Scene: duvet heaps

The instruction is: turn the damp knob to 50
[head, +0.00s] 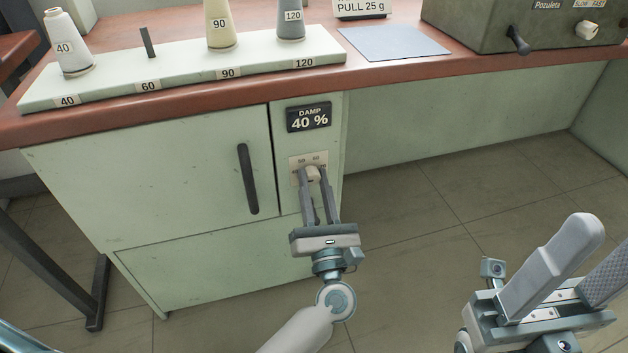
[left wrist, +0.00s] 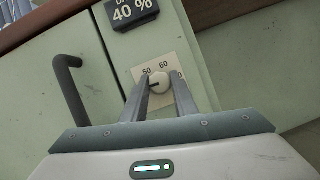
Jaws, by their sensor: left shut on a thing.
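The damp knob (head: 313,173) is a small cream knob on a pale scale plate (head: 295,161) on the front of the green cabinet. The dark display (head: 309,118) above it reads "DAMP 40 %". My left gripper (head: 313,177) is shut on the knob, one finger on each side. In the left wrist view the knob (left wrist: 159,83) sits between the fingertips, with a dark mark pointing left. The scale numbers 50 and 60 show above it; the lower numbers are partly hidden by the fingers. My right gripper (head: 606,246) is open and empty at the lower right.
A black door handle (head: 248,179) stands out just left of the knob. The brown worktop (head: 215,92) above carries a rack (head: 190,75) with numbered cones, a blue-grey sheet (head: 394,43) and a green box (head: 520,25). Floor space right of the cabinet is clear.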

